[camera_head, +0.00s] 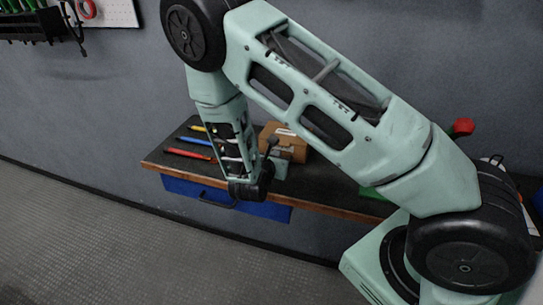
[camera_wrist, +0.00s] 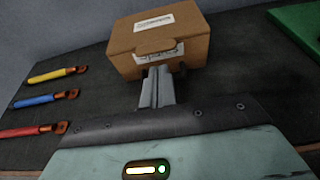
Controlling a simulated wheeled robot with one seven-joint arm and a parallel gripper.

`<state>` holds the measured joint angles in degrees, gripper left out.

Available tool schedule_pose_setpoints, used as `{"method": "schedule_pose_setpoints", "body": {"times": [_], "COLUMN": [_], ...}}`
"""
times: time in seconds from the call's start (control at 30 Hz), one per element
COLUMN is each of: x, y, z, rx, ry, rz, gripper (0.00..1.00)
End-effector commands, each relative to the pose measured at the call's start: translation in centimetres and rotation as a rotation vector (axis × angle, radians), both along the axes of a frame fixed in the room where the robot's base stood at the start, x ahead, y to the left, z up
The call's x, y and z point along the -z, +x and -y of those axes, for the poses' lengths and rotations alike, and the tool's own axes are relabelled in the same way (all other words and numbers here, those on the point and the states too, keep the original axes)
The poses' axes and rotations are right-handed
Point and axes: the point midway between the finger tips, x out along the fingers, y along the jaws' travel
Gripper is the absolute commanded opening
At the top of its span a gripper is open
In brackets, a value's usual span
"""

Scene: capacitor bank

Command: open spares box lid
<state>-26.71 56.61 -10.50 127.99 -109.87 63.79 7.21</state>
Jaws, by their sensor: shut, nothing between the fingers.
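The spares box is a brown cardboard box (camera_wrist: 185,45) at the back of the dark bench top, with a white label on its top and another on its front. Its lid (camera_wrist: 185,22) looks shut in the wrist view. My gripper (camera_wrist: 160,72) is shut and empty, its fingertips right in front of the box's front face, near the front label. I cannot tell whether they touch it. In the head view the box (camera_head: 299,142) is partly hidden behind my gripper (camera_head: 283,160) and arm.
Yellow, blue and red-handled tools (camera_wrist: 52,98) lie on the bench (camera_wrist: 95,85) left of the box. A green object (camera_wrist: 300,25) is at the right. A blue drawer (camera_head: 270,210) is under the bench. A wall stands behind.

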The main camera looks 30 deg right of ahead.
Motion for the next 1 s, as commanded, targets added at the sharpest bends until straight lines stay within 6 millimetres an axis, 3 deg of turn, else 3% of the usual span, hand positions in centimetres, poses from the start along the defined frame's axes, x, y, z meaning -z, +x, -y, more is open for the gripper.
{"method": "schedule_pose_setpoints", "body": {"times": [0.1,0.33,0.77,1.0], "x": [0.4,1.2,1.1,0.1], "y": [1.0,2.1,2.2,2.2], "z": [1.5,2.8,2.7,1.7], "rx": [0.002,0.001,0.000,0.000], "ry": [0.001,0.001,0.005,0.046], "rz": [0.000,-0.001,-0.003,-0.032], "gripper": [0.00,0.00,0.00,0.00]}}
